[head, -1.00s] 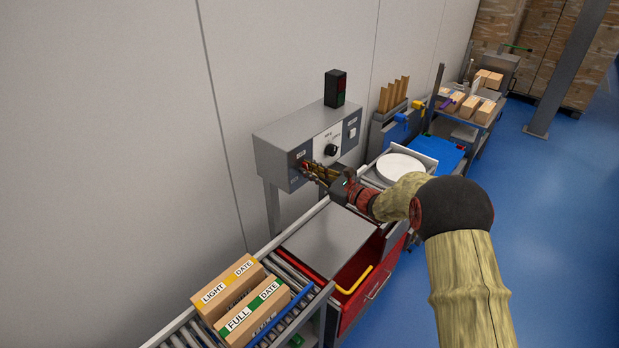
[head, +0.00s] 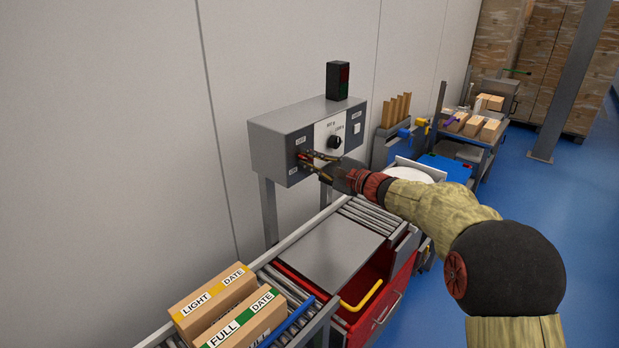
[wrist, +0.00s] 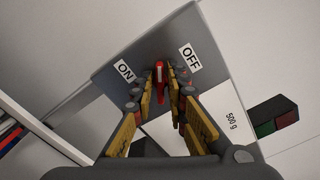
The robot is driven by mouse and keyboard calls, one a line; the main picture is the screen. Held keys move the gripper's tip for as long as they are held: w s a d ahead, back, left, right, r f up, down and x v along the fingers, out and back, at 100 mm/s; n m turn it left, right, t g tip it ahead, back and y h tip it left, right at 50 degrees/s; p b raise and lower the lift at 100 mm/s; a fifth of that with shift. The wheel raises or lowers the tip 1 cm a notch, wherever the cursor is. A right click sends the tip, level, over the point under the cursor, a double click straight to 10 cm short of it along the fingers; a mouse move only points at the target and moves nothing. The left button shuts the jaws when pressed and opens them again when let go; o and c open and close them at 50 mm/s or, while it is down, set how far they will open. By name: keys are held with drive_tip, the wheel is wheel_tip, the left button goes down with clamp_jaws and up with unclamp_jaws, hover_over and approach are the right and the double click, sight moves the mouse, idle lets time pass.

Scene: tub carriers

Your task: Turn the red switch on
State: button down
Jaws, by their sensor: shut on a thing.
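The red switch (wrist: 159,78) is on the grey control box (head: 268,150), on its face toward the conveyor. In the wrist view it is a narrow red lever between the ON label (wrist: 124,71) and the OFF label (wrist: 190,58). My gripper (wrist: 164,92) has its yellow-padded fingers on either side of the lever, shut on it. In the head view my gripper (head: 309,161) is at the box face, and its fingers mostly hide the switch. Which label the lever leans toward is hard to tell.
A black knob (head: 334,142) is on a white panel right of the switch. A dark signal lamp (head: 337,81) stands on the box. Below are a roller conveyor, a grey plate (head: 330,250), a red drawer unit (head: 384,290) and cartons marked LIGHT (head: 205,300) and FULL (head: 236,327).

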drive_tip(key=n+b, duration=0.2)
drive_tip(key=b, duration=0.1)
drive_tip(key=n+b, duration=0.2)
drive_tip(key=b, duration=0.2)
drive_tip(key=n+b, duration=0.2)
drive_tip(key=b, duration=0.2)
drive_tip(key=shift+f, duration=0.35)
drive_tip(key=shift+b, duration=0.35)
drive_tip(key=c, duration=1.9)
unclamp_jaws()
drive_tip(key=shift+r, duration=0.1)
drive_tip(key=shift+o, duration=0.3)
drive_tip(key=shift+s, duration=0.1)
drive_tip(key=v, duration=1.2)
